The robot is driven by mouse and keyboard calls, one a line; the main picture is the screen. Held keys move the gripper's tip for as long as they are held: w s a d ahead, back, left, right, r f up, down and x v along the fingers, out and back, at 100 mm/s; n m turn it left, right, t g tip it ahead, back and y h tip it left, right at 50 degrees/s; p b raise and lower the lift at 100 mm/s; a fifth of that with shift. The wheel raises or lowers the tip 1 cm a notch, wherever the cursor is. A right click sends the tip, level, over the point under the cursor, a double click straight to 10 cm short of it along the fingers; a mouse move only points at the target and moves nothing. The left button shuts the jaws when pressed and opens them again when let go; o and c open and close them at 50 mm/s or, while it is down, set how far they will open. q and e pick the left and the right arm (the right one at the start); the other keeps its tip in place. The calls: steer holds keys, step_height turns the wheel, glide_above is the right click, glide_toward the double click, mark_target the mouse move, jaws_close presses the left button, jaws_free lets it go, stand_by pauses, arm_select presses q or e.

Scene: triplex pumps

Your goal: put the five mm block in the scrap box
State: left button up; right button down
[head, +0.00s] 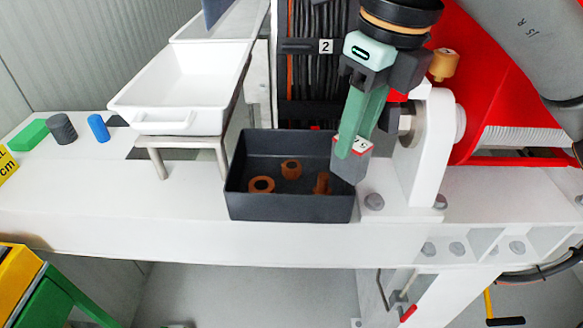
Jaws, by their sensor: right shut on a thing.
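The five mm block (350,166) is grey, with a red-edged pale top face marked 5. My right gripper (350,146), with green fingers, is shut on it and comes down from above. The block overlaps the right end of the dark grey scrap box (290,208) in the head view. Its height above the box rim is hard to tell. The open box stands on the white bench and holds a few orange-brown ring and stud pieces (261,184). My left gripper is not in view.
A white tray (183,85) on a metal stand is left of the box. A green block (28,135), a dark grey cylinder (62,129) and a blue cylinder (98,128) lie farther left. A white bracket (428,150) and red machine stand close on the right.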

steer(key=w+a+f, duration=0.2)
steer(key=f, duration=0.1)
steer(key=w+a+f+p, duration=0.1)
steer(key=w+a+f, duration=0.1)
steer(key=a+f, duration=0.1)
steer(key=w+a+f+p, duration=0.1)
steer(key=w+a+f, duration=0.1)
steer(key=a+f, duration=0.1)
steer(key=shift+f, duration=0.7)
steer(key=shift+d+f, duration=0.1)
steer(key=shift+f, duration=0.3)
steer(key=shift+f, duration=0.1)
steer(key=c, duration=0.6)
jaws_free()
